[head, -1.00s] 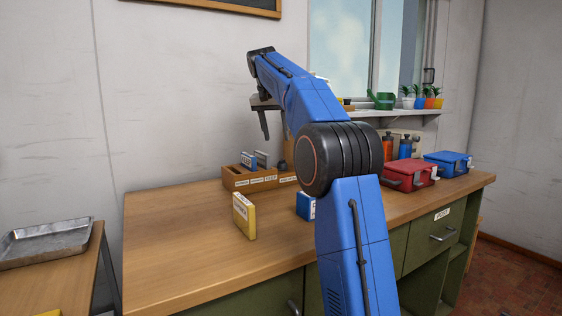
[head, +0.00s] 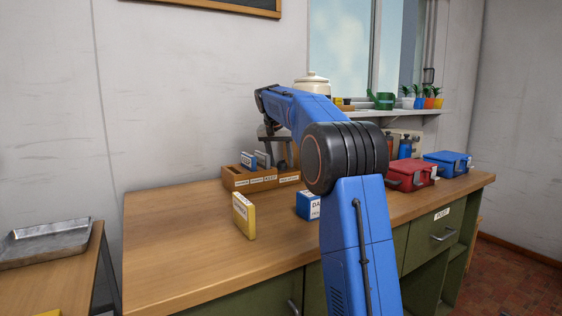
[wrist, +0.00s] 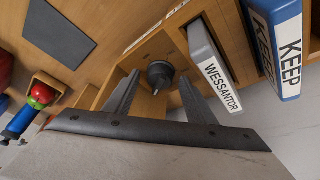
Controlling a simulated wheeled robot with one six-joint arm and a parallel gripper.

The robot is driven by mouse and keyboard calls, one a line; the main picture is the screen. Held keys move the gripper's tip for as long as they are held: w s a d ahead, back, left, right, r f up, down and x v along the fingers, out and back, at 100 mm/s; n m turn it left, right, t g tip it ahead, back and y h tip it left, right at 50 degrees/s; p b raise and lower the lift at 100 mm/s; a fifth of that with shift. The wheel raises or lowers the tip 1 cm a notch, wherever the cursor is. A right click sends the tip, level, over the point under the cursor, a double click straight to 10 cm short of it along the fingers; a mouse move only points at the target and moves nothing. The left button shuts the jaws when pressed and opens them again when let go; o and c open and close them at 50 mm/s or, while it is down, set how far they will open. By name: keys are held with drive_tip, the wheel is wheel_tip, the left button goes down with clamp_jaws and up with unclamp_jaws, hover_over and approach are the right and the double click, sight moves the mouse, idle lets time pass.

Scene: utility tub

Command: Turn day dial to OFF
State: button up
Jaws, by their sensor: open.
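A dark round knob with a small pale pointer (wrist: 159,76) sits in an end compartment of a wooden organiser (head: 234,181). It may be the day dial; no day or OFF marking is readable. A dark shape at the organiser's right end in the head view (head: 282,167) appears to be the same knob. My gripper (wrist: 159,84) is open, its two fingers on either side of the knob in the wrist view, with nothing held. Whether they touch it cannot be told. In the head view my gripper (head: 270,142) is above the organiser, partly hidden by my arm.
Upright binders marked WESSANTOR (wrist: 217,72) and KEEP (wrist: 283,48) stand beside the knob. A yellow box (head: 244,216) and a blue box (head: 307,206) stand in front. Red (head: 411,174) and blue (head: 447,163) cases are at right. The bench's left side is clear.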

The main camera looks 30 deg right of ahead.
drive_tip(key=shift+c, duration=0.3)
drive_tip(key=c, duration=1)
drive_tip(key=n+t+y, duration=0.1)
drive_tip(key=n, duration=0.3)
drive_tip(key=shift+s+d, duration=0.1)
drive_tip(key=shift+d, duration=0.05)
drive_tip(key=shift+d+n+t+y, duration=0.15)
drive_tip(key=shift+n+y, duration=0.35)
drive_tip(key=shift+n, duration=0.75)
drive_tip(key=shift+a+n+t+y, duration=0.1)
drive_tip(key=shift+n+t+y, duration=0.3)
drive_tip(key=shift+n, duration=0.85)
drive_tip(key=o, duration=1.1)
drive_tip(key=shift+c, duration=0.2)
